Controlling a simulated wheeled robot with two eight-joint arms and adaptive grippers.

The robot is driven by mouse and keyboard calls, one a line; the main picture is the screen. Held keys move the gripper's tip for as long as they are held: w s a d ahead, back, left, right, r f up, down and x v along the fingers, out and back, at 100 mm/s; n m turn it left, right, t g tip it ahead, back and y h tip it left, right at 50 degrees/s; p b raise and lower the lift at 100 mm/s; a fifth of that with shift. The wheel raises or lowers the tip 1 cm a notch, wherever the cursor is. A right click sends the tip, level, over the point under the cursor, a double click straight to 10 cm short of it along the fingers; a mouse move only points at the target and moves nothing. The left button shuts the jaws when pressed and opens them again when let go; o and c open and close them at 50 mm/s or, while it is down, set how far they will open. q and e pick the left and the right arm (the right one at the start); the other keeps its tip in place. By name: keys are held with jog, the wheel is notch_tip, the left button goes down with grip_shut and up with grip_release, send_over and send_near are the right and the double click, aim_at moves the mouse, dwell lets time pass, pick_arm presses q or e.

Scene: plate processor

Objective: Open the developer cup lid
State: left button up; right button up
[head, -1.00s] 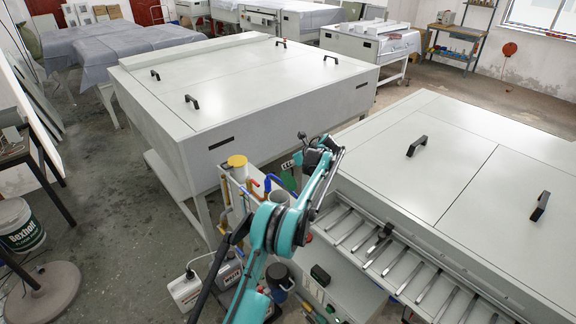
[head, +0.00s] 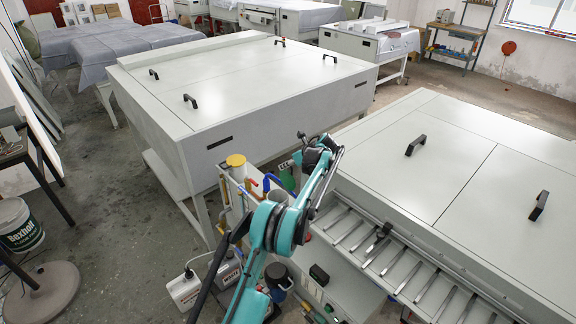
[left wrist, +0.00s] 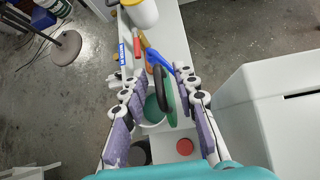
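The developer cup lid (left wrist: 169,104) looks like a green disc with a dark loop handle (left wrist: 158,82). In the left wrist view it stands tilted, nearly edge-on, beside a white cup (left wrist: 152,111) whose green inside shows. In the head view a green piece, likely the lid (head: 287,179), shows just below my left gripper (head: 302,160). In the left wrist view my left gripper (left wrist: 160,73) has its two fingers apart, one on each side of the handle and lid. I see a gap at the handle; contact on the lid's right side is unclear. My right gripper is not in view.
A yellow-topped container (head: 237,161) and red, orange and blue pipe parts stand left of the lid. A large white machine (head: 250,90) rises behind, and another (head: 480,170) lies right. A red cap (left wrist: 185,147) shows near the fingers.

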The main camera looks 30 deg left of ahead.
pick_arm(q)
jog(key=v, duration=1.1)
jog(key=shift+d+r, duration=0.3)
jog(key=shift+s, duration=0.1)
jog(key=s+d+r+n+t+h+b, duration=0.1)
jog(key=s+d+r+n+h, duration=0.2)
jog(key=s, duration=0.4)
jog(key=s+d+n+b, duration=0.2)
jog(key=s+n, duration=0.3)
jog(key=s, duration=0.3)
jog(key=s+d+r+n+t+h+b, duration=0.1)
jog(key=s+d+r+n+h, duration=0.15)
jog(key=s, duration=0.45)
jog(key=s+d+f+n+h+b, duration=0.1)
jog(key=s+d+f+n, duration=0.1)
jog(key=s+f+n, duration=0.2)
jog(key=s+d+f+n+t+h+b, duration=0.1)
jog(key=s+d+f+n, duration=0.2)
jog(key=s, duration=0.8)
jog(key=s+d+f+n+t+h+b, duration=0.1)
jog(key=s+d+f+n, duration=0.2)
jog(key=s+f+n, duration=0.2)
jog(key=s+f, duration=0.1)
jog(key=s, duration=0.1)
jog(key=shift+s+d+f+b, duration=0.2)
jog(key=shift+s+f+b, duration=0.05)
jog(key=shift+s+b, duration=0.15)
